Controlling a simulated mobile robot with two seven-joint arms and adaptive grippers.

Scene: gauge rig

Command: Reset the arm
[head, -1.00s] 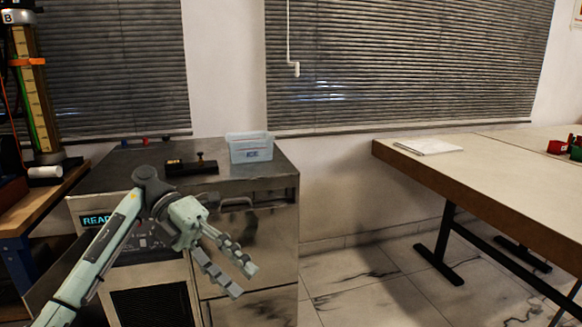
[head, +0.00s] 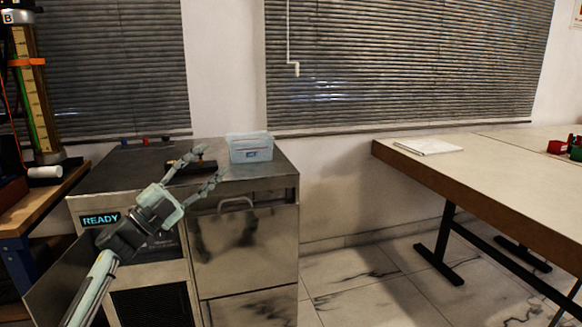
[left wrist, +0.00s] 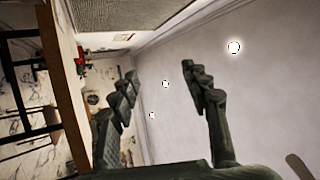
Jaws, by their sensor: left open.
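My left gripper (head: 210,166) is in front of the metal cabinet (head: 262,176), its fingers spread apart over the front part of the cabinet's top in the head view. Nothing is between the fingers. In the left wrist view my left gripper (left wrist: 160,88) shows two dark, separated fingers against a wall and a table edge. My right gripper is not in view.
A clear bluish tub (head: 250,148) stands on the cabinet top. The cabinet's display (head: 101,219) reads READY. A gauge column (head: 33,90) stands on a wooden bench at left. A long table (head: 490,165) is at right, with open floor between it and the cabinet.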

